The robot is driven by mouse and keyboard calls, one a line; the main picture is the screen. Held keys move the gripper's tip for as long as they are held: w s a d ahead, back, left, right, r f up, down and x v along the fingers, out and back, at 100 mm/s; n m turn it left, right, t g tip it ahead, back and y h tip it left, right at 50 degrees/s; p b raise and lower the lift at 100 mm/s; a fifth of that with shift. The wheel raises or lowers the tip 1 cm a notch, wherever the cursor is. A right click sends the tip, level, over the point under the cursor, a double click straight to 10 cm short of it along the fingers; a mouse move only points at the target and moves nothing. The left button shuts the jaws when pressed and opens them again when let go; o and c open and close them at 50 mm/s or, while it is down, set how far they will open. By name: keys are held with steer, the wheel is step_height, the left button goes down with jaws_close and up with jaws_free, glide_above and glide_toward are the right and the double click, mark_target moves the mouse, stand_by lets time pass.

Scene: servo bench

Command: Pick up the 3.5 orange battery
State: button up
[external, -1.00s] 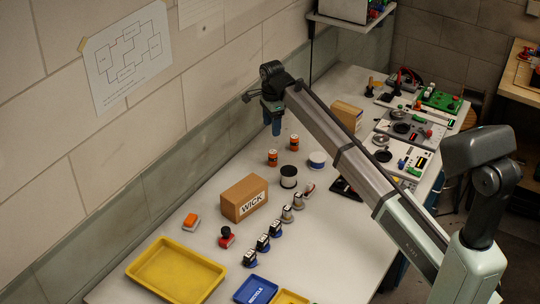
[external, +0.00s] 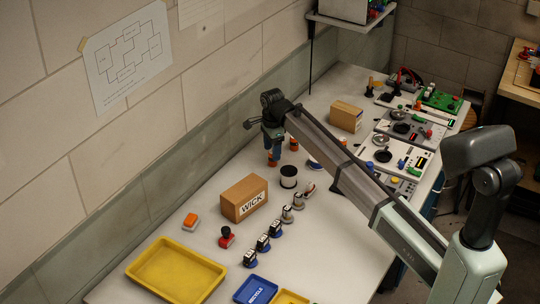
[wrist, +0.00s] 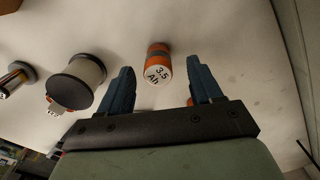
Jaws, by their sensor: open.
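The orange battery marked "3.5 Ah" (wrist: 159,66) shows in the wrist view, its printed end facing the camera. It lies in the gap between the two blue fingers of my gripper (wrist: 161,75), apart from both. A small orange patch (wrist: 190,102) shows by the right finger; what it belongs to is hidden. In the external view my gripper (external: 272,153) is low and pointing down, its fingers overlapping one orange battery (external: 273,162). A second orange battery (external: 294,144) stands just behind to the right. Their labels are too small to read there.
A black-rimmed spool (external: 288,177) stands close in front, also left in the wrist view (wrist: 78,80). The WICK box (external: 245,198) is nearer the camera. A row of stamps (external: 275,228), a yellow tray (external: 176,272) and a blue bin (external: 256,290) lie farther forward.

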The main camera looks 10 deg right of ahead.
step_height(320, 180, down, 4)
steer(key=shift+s+r, duration=0.15)
steer(key=shift+r, duration=0.1)
jaws_close()
stand_by(0.5)
